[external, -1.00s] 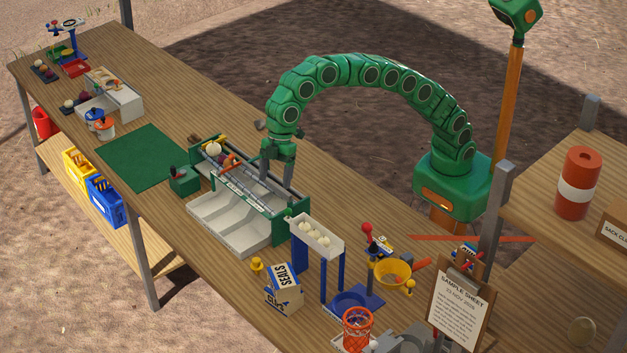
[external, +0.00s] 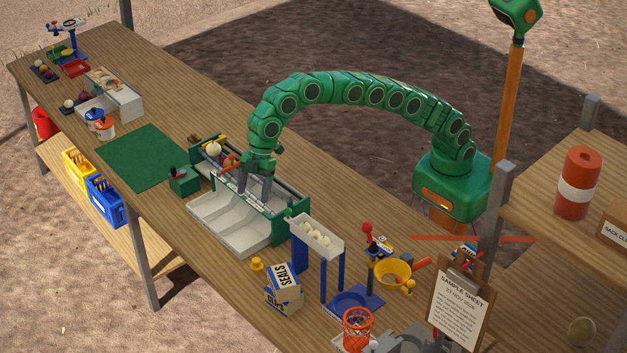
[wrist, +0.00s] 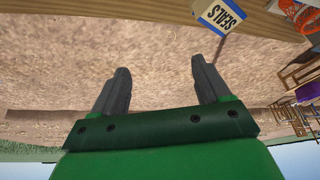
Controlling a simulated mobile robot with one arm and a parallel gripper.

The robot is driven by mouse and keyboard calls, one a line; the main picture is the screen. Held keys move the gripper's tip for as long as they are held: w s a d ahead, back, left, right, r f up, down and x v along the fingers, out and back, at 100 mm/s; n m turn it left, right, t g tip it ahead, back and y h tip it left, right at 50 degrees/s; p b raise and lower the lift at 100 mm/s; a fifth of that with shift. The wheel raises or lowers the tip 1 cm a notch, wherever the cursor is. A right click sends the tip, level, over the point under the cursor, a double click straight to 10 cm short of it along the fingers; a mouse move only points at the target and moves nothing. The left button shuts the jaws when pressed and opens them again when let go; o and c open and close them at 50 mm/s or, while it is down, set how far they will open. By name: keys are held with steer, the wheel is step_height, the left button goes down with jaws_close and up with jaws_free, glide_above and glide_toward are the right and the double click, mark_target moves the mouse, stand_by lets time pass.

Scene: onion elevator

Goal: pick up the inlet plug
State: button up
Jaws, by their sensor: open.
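The elevator (external: 232,236) is a green-framed machine with pale chutes on the wooden bench. Onions (external: 213,149) and an orange-red part (external: 229,163) show at its upper left end. A small yellow knob-like piece (external: 257,264) stands on the bench in front of the elevator. I cannot tell for sure which piece is the inlet plug. My gripper (external: 255,192) points down over the elevator, right of the orange-red part. Its two grey fingers are apart, with nothing seen between them. In the wrist view my gripper (wrist: 160,68) is also open and empty.
A blue-legged stand (external: 318,236) and a yellow funnel (external: 391,273) are to the right. A green mat (external: 147,157) lies clear at left.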

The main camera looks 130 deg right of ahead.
glide_above(256, 259)
steer(key=s, duration=0.2)
steer(key=f, duration=2.2)
steer(key=shift+w+d+f, duration=0.1)
steer(key=shift+d+f, duration=0.05)
steer(key=shift+d, duration=0.2)
steer(key=shift+x, duration=3.85)
steer(key=shift+a, duration=0.15)
steer(key=c, duration=1)
steer(key=shift+c, duration=0.2)
